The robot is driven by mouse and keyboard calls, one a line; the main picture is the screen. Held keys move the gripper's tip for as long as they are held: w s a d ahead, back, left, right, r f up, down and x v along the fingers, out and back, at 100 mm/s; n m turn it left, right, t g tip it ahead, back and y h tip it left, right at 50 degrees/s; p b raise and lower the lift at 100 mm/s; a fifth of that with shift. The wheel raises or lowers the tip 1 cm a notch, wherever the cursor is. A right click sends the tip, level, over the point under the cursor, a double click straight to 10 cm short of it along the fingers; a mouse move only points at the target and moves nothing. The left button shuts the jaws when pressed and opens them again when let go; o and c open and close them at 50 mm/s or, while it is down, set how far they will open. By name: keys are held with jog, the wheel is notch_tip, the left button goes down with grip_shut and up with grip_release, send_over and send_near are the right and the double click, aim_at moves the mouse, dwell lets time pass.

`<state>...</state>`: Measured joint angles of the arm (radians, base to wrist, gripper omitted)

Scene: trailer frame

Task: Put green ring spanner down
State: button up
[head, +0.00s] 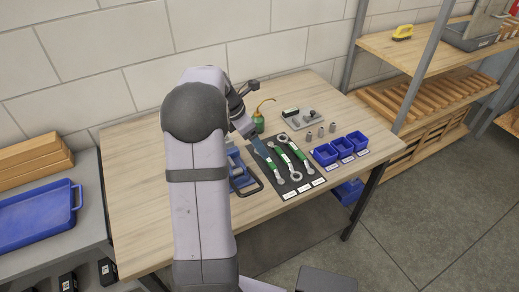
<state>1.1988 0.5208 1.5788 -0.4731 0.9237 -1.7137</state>
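Green-handled spanners lie side by side on a dark mat (315,173) with white labels along its front edge, on the wooden table. The right spanner (295,152) and the middle spanner (284,158) show most of their length. The left spanner (272,170) shows its green lower part; a blue-grey piece lies over or beside its upper end. At this size I cannot tell which is the ring spanner. My gripper (247,128) is just left of the mat's upper end, partly hidden by my arm. I cannot see its fingers clearly or whether it holds anything.
A blue vise-like tool (240,172) stands left of the mat. A green oil can (259,121) and a grey block with small parts (298,120) stand behind. Blue bins (340,149) are at right. Bare wood (140,195) lies left of my arm.

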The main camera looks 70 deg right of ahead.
jog(key=shift+v, duration=0.8)
jog(key=w+a+f+m+t, duration=0.1)
jog(key=w+a+m, duration=0.1)
jog(key=w+a, duration=0.85)
jog(key=w+a+f+m+t, duration=0.1)
jog(key=w+a+m+t, duration=0.1)
jog(key=w+a, duration=0.8)
jog(key=s+a+f+m+y, duration=0.1)
jog(key=s+a, duration=0.1)
jog(key=a, duration=0.7)
jog(key=s+a+f+m+y, duration=0.1)
jog(key=s+a+m, duration=0.1)
jog(key=a, duration=0.8)
jog(key=s+a+f+m+y, duration=0.1)
jog(key=s+a, duration=0.3)
jog(key=a, duration=0.5)
jog(key=shift+s+a+f+m, duration=0.25)
jog(key=shift+a+f+m, duration=0.15)
jog(key=shift+f+m, duration=0.15)
